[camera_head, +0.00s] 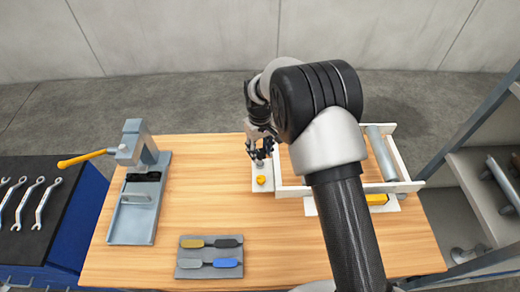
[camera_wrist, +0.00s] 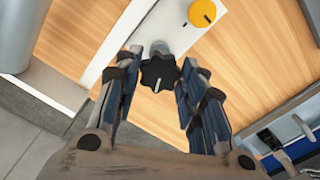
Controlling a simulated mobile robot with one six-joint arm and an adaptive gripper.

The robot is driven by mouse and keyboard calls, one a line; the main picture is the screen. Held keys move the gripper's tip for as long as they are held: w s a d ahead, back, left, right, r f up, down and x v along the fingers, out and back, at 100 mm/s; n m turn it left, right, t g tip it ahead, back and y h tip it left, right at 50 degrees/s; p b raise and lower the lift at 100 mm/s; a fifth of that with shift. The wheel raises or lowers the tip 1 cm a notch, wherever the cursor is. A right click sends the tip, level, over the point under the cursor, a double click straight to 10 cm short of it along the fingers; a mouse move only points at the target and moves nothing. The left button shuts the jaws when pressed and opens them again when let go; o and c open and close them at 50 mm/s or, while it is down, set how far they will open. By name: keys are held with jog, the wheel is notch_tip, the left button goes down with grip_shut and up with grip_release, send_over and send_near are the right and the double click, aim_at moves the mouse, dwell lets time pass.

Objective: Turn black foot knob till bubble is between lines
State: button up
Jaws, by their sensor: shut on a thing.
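The black star-shaped foot knob (camera_wrist: 158,74) shows in the wrist view, with a pale line on its top. It stands at the edge of a white plate (camera_wrist: 150,22). My gripper (camera_wrist: 160,66) is shut on the knob, with one finger on each side of it. In the head view my gripper (camera_head: 259,154) reaches down at the left end of the white frame (camera_head: 292,191), and the knob is mostly hidden there. A yellow knob (camera_wrist: 202,13) sits on the same plate, and also shows in the head view (camera_head: 261,180). I cannot make out the bubble or its lines.
A grey roller (camera_head: 381,152) lies at the frame's right side. A grey lever fixture (camera_head: 140,195) with a yellow handle stands at the table's left. A grey tray (camera_head: 209,257) of coloured-handled tools lies in front. The wooden table between them is clear.

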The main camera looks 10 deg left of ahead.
jog(key=shift+n, duration=0.3)
jog(key=n, duration=0.3)
jog(key=shift+b, duration=0.3)
jog(key=shift+n, duration=1.6)
jog(key=o, duration=1)
jog(key=shift+o, duration=0.2)
notch_tip(320, 180, up, 12)
